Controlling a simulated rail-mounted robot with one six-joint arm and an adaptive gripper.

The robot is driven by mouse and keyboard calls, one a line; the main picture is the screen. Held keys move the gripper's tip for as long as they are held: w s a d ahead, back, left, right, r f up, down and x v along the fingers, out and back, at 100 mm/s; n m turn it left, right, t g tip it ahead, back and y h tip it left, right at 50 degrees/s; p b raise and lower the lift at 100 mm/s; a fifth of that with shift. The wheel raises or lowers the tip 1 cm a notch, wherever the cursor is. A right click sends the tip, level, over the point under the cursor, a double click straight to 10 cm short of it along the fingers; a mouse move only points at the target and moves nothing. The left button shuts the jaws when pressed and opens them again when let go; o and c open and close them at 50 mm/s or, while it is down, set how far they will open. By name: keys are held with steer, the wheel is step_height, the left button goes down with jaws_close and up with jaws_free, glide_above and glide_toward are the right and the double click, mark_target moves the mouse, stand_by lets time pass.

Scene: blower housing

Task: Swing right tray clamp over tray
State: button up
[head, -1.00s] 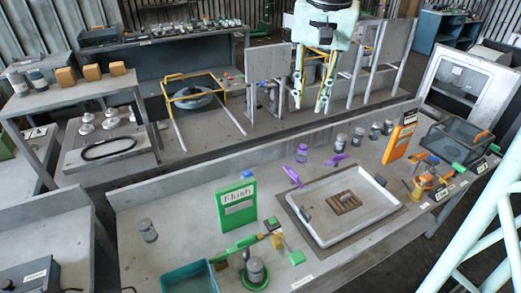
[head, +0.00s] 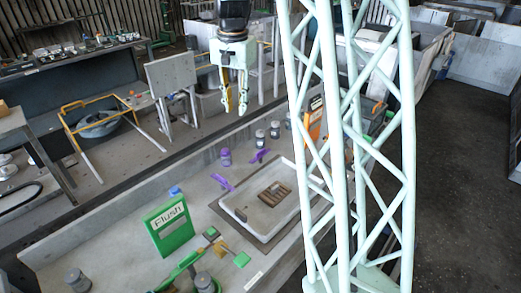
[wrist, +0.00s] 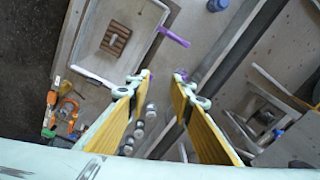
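The shallow white tray (head: 246,223) lies on the front bench, with a small brown slatted piece (head: 274,193) inside. Two purple clamps are along its back edge: the left clamp (head: 222,182) and the right clamp (head: 260,156), which sits nearer the jars. Neither appears to lie across the tray. My gripper (head: 235,108) hangs above and behind them, empty. In the wrist view my gripper (wrist: 163,80) is open, its yellow fingers spread. The tray (wrist: 87,47) and left clamp (wrist: 173,36) show there; the right clamp seems mostly hidden behind a finger.
A green Flush sign (head: 170,226) is left of the tray. An orange panel (head: 314,122) is behind its right side. My lattice column blocks the tray's right end.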

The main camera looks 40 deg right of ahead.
steer(key=w+d+f+m, duration=0.3)
steer(key=w+d+f, duration=0.1)
steer(key=d+f, duration=0.5)
steer(key=m+g+p, duration=0.1)
steer(key=m, duration=0.1)
glide_above(261, 151)
step_height(261, 151, down, 8)
steer(key=shift+w+f, duration=0.15)
steer(key=shift+w, duration=0.05)
steer(key=shift+f, duration=0.1)
steer(key=shift+f+b, duration=0.35)
steer(key=shift+f, duration=6.45)
steer(key=shift+c, duration=0.4)
jaws_close()
